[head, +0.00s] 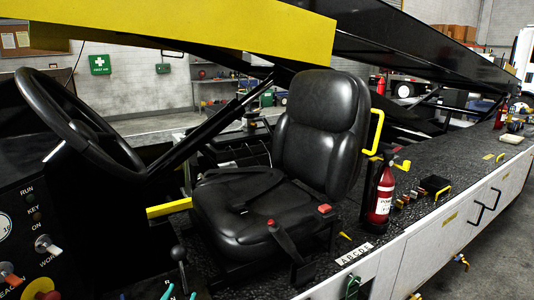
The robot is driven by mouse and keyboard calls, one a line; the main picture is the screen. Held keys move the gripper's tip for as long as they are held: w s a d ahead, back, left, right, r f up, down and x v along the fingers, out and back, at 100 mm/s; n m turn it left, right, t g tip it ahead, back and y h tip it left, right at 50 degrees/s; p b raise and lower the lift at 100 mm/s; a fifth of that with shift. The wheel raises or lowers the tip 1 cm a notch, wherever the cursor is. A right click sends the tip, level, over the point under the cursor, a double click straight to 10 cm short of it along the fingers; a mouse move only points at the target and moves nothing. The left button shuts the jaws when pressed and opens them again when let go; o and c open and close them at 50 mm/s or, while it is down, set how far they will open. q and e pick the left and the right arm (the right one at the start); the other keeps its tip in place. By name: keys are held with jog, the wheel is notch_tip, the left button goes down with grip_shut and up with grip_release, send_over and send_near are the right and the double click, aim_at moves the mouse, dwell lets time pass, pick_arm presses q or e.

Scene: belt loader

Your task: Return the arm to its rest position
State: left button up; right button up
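Two teal fingertips of my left gripper (180,293) show at the bottom edge, left of centre. They stand apart, one on each side of the shaft of a black-knobbed lever (178,253). I see no contact between the tips and the shaft, but I cannot tell how far they are from it in depth. The rest of the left gripper and its arm is cut off by the frame. My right gripper is not in view.
A black steering wheel (75,124) and a control panel (30,235) with knobs stand at left. A black seat (262,205) with a red-buckled belt fills the middle. A red fire extinguisher (382,192) stands right of it. A yellow-edged boom (190,27) crosses above.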

pick_arm(q)
jog(key=s+a+f+n+g+y, duration=0.2)
jog(key=s+a+f+n+g, duration=0.15)
jog(key=s+f+g, duration=0.65)
jog(key=s+f+g+h, duration=0.1)
jog(key=s+f+g, duration=0.1)
jog(key=s+f, duration=0.35)
jog(key=s+f+g, duration=0.3)
jog(key=s, duration=0.6)
notch_tip(320, 180, down, 26)
jog(key=s+a+f+g, duration=0.2)
jog(key=s+f, duration=1.4)
jog(key=s, duration=0.1)
jog(key=shift+s+a+f, duration=0.15)
jog(key=shift+s+f, duration=0.1)
jog(key=shift+f, duration=0.05)
jog(key=shift+s+m, duration=0.1)
jog(key=shift+m, duration=0.15)
